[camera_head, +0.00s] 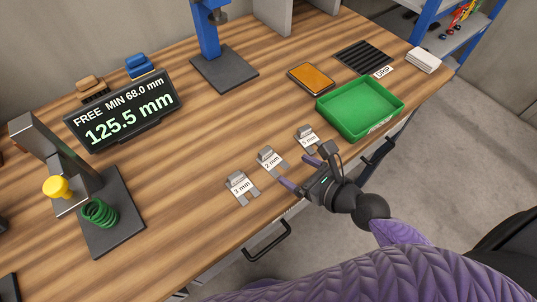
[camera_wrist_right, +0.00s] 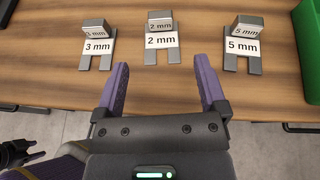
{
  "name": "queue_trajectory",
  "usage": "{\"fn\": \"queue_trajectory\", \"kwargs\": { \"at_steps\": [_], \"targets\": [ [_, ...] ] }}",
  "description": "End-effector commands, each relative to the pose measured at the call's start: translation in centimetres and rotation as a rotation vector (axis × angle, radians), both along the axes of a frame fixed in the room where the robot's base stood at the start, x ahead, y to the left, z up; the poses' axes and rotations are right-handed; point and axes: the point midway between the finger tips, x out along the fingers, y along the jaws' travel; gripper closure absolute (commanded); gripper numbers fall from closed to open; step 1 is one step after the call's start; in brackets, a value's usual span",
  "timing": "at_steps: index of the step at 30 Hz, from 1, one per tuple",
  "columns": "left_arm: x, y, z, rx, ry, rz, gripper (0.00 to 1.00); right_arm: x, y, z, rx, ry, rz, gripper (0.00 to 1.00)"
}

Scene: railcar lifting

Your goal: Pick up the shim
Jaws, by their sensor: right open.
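Three grey forked shims with raised grip blocks lie in a row near the table's front edge. They are labelled 3 mm (camera_head: 241,187), 2 mm (camera_head: 270,160) and 5 mm (camera_head: 307,139). My right gripper (camera_head: 297,171) is open and empty, close to the 2 mm and 5 mm shims on their front side. In the right wrist view its purple fingers (camera_wrist_right: 162,63) point toward the 2 mm shim (camera_wrist_right: 161,40), apart from it. The 3 mm shim (camera_wrist_right: 97,47) is to the left and the 5 mm shim (camera_wrist_right: 243,46) to the right.
A green tray (camera_head: 345,124) stands right of the shims. A display (camera_head: 125,113) reads 125.5 mm. A stand with a green spring (camera_head: 100,213) is at left, a blue press (camera_head: 208,35) at the back. An orange-topped pad (camera_head: 311,76) lies behind the tray. Mid-table is clear.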

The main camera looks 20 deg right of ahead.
Motion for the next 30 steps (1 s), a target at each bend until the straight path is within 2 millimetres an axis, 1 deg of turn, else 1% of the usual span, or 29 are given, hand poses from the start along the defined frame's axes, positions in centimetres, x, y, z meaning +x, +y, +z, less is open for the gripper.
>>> {"fn": "queue_trajectory", "kwargs": {
  "at_steps": [3,8,12,15,18,23,24,26,27,29,30],
  "targets": [
    [0.1,0.0,-0.4,-0.001,-0.002,0.000,0.41,1.9,0.4,-0.7,0.049,0.006,-0.036,0.09],
    [0.1,-0.1,-1.0,-0.002,-0.001,0.000,0.41,4.0,1.5,-1.8,0.045,0.008,-0.033,0.09],
    [0.0,-0.3,-1.9,-0.004,0.001,0.001,0.41,6.3,2.9,-3.0,0.043,0.007,-0.030,0.09],
    [-0.1,-0.5,-2.5,-0.008,0.003,0.002,0.41,7.7,3.6,-3.7,0.042,0.009,-0.030,0.09],
    [-0.1,-0.6,-2.6,-0.010,0.003,0.002,0.41,8.3,3.9,-3.8,0.041,0.009,-0.030,0.09],
    [-0.1,-0.6,-2.5,-0.010,0.004,0.002,0.41,8.3,3.9,-3.7,0.040,0.009,-0.029,0.09],
    [-0.1,-0.6,-2.5,-0.010,0.004,0.002,0.41,8.2,3.9,-3.6,0.040,0.009,-0.029,0.13],
    [-0.2,-0.6,-2.5,-0.010,0.005,0.002,0.41,8.2,3.9,-3.6,0.040,0.009,-0.029,0.26],
    [-0.2,-0.6,-2.5,-0.010,0.005,0.002,0.41,8.2,3.9,-3.6,0.040,0.009,-0.029,0.34],
    [-0.2,-0.6,-2.5,-0.009,0.006,0.003,0.41,8.2,3.9,-3.7,0.040,0.009,-0.029,0.47],
    [-0.2,-0.6,-2.5,-0.009,0.006,0.003,0.41,8.2,3.9,-3.7,0.040,0.009,-0.029,0.55]
  ]
}}
